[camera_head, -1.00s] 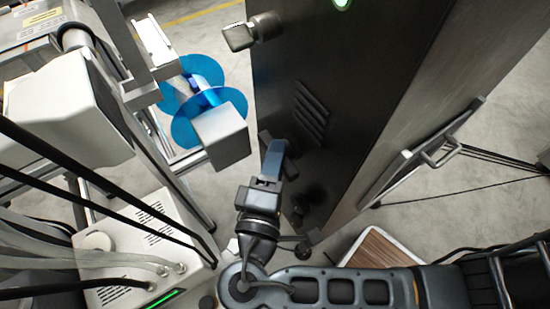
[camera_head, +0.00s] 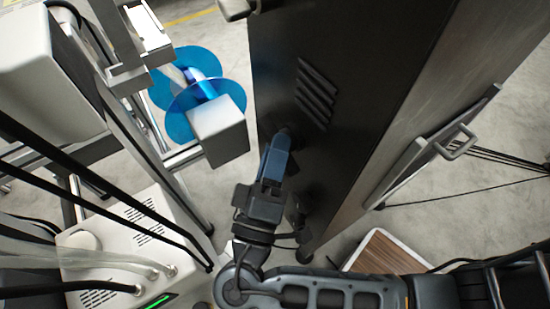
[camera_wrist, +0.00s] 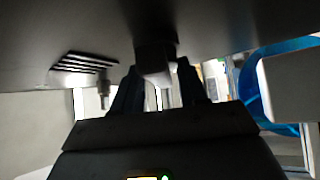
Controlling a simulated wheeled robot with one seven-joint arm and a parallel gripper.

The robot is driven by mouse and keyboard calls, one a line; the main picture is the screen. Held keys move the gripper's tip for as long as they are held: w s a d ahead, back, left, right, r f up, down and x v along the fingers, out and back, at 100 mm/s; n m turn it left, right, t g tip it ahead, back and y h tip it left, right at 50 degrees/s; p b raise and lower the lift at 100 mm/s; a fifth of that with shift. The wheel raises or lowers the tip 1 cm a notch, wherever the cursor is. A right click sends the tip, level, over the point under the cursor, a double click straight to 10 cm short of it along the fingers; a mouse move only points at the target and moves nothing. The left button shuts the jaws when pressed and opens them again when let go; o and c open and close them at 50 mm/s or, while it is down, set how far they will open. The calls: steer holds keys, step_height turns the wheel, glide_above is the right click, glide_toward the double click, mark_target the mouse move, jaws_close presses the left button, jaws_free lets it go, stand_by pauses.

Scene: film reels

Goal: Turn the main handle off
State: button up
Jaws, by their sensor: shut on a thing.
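A tall dark cabinet (camera_head: 345,70) stands in front of me in the head view. My gripper (camera_head: 279,140) is against its dark face, below a set of slanted vent slots. In the head view this handle is mostly hidden by the gripper. Another metal handle (camera_head: 236,8) shows at the top edge, cut off by the frame.
Blue reels (camera_head: 190,85) on a machine with a grey box (camera_head: 218,133) stand close left of the gripper. A white box (camera_head: 125,245) with cables is at lower left.

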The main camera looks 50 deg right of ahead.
steer(key=shift+w+d+f+m+g+h+b, duration=0.15)
steer(key=shift+m+g+h+b, duration=1)
steer(key=shift+m+g+b, duration=2.05)
steer(key=shift+w+a+f+m+g+h+b, duration=0.15)
steer(key=shift+m+g+h+b, duration=1.55)
steer(key=shift+m, duration=2.5)
steer(key=shift+w+d+f+m+g+h+b, duration=0.15)
steer(key=shift+m+g+h+b, duration=0.5)
steer(key=shift+m+g+b, duration=2.8)
steer(key=shift+m+g+p, duration=0.25)
steer(key=shift+m+p, duration=0.1)
steer(key=shift+m, duration=0.2)
steer(key=o, duration=0.7)
steer(key=shift+r, duration=0.1)
steer(key=shift+r+n+t+p, duration=0.15)
steer(key=shift+n+t+p, duration=0.2)
steer(key=shift+n+t, duration=0.05)
